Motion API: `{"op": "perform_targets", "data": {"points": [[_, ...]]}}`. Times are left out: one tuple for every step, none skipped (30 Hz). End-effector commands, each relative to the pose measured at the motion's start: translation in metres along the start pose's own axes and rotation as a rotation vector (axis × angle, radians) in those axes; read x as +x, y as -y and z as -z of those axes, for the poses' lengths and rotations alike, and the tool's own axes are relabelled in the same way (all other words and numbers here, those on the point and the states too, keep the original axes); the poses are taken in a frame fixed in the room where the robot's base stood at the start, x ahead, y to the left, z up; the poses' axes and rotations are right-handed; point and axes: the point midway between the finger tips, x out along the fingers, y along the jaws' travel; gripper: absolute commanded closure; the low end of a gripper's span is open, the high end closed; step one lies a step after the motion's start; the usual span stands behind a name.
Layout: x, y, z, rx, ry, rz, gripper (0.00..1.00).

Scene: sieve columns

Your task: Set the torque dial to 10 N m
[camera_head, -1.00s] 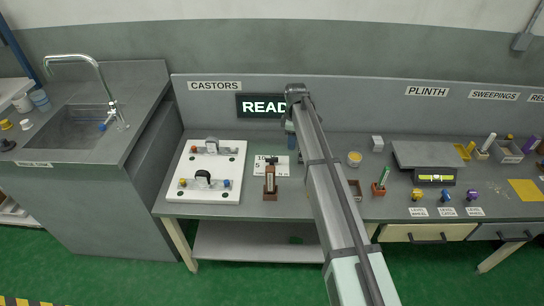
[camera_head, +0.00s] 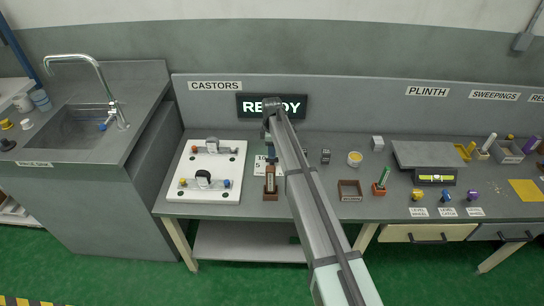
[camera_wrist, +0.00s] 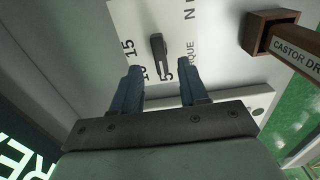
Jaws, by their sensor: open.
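The torque dial (camera_wrist: 157,50) is a dark elongated knob on a white plate (camera_wrist: 205,60) printed with 15, 10, 5 and part of the word torque. In the wrist view the knob's lower end lies close to the 5, with the 10 just to its left. My gripper (camera_wrist: 160,76) is open, its two blue fingers apart on either side of the knob's lower end in the picture; I cannot tell how high above it they are. In the head view my gripper (camera_head: 271,153) covers most of the dial, and part of the plate (camera_head: 260,168) shows.
A wooden holder (camera_head: 270,184) labelled castor stands just in front of the plate. The white castor board (camera_head: 212,190) lies to the left. An empty brown tray (camera_head: 350,190) and a small dark block (camera_head: 326,156) are to the right. A lit ready sign (camera_head: 291,106) is behind.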

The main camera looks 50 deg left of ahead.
Motion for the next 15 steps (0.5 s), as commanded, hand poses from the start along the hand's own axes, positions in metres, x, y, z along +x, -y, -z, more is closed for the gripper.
{"op": "perform_targets", "data": {"points": [[0.008, 0.0, 0.0, 0.0, 0.0, 0.001, 0.56], [0.013, 0.0, 0.0, 0.0, 0.0, 0.0, 0.56], [0.018, 0.0, 0.0, 0.0, 0.0, 0.0, 0.56], [0.022, 0.0, 0.0, 0.0, 0.0, 0.0, 0.56], [0.025, 0.0, 0.0, 0.0, 0.0, 0.0, 0.56], [0.029, 0.0, 0.0, 0.001, 0.0, 0.0, 0.56], [0.031, 0.0, 0.0, 0.001, 0.0, 0.0, 0.56], [0.033, 0.0, 0.0, 0.001, 0.0, 0.0, 0.56], [0.035, 0.0, 0.0, 0.001, 0.0, -0.001, 0.56], [0.037, 0.0, 0.0, 0.001, 0.0, -0.001, 0.56], [0.038, 0.0, 0.0, 0.001, 0.0, -0.001, 0.56], [0.039, 0.0, 0.0, 0.001, 0.0, -0.001, 0.56], [0.04, 0.0, 0.0, 0.001, 0.0, -0.001, 0.56], [0.041, 0.0, 0.0, 0.001, 0.0, -0.001, 0.56], [0.041, 0.0, 0.0, 0.001, 0.0, -0.001, 0.56]]}}
